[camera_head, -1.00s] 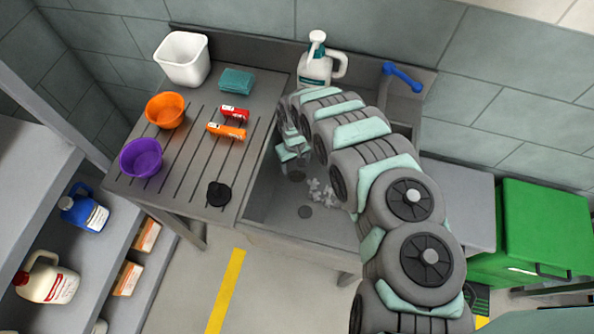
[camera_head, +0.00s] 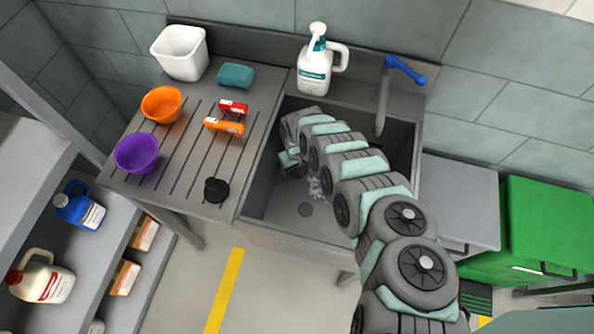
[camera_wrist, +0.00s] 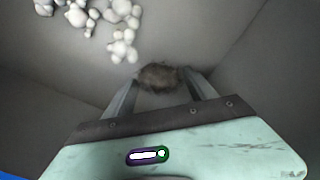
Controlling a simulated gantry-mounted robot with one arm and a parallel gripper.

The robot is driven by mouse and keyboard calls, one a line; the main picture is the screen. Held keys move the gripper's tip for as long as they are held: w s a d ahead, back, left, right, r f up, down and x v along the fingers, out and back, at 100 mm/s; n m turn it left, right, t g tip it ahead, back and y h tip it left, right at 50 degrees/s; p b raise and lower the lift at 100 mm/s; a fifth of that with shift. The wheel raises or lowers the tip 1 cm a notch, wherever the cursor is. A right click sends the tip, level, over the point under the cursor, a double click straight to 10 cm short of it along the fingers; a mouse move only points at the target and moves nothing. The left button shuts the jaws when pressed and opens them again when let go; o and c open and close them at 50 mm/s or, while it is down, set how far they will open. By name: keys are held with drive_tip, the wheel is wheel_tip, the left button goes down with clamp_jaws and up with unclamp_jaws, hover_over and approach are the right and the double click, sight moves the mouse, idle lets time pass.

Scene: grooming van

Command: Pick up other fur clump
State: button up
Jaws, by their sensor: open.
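A brown fur clump (camera_wrist: 158,75) lies on the sink floor near a corner in the wrist view. My gripper (camera_wrist: 160,80) is open, with one finger on each side of the clump in that view. Whether the fingers touch it or stop above it, I cannot tell. In the head view my gripper (camera_head: 289,166) is low inside the sink (camera_head: 270,205) at its left side, partly behind my arm. The fur clump is hidden there.
White foam-like lumps (camera_wrist: 122,42) lie on the sink floor, also seen in the head view (camera_head: 315,188). The sink walls are close to my gripper. A blue-handled tap (camera_head: 384,95) and a white jug (camera_head: 315,72) stand at the back. The drainboard (camera_head: 185,150) is left.

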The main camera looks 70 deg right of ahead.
drive_tip(key=shift+c, duration=0.2)
drive_tip(key=c, duration=1.4)
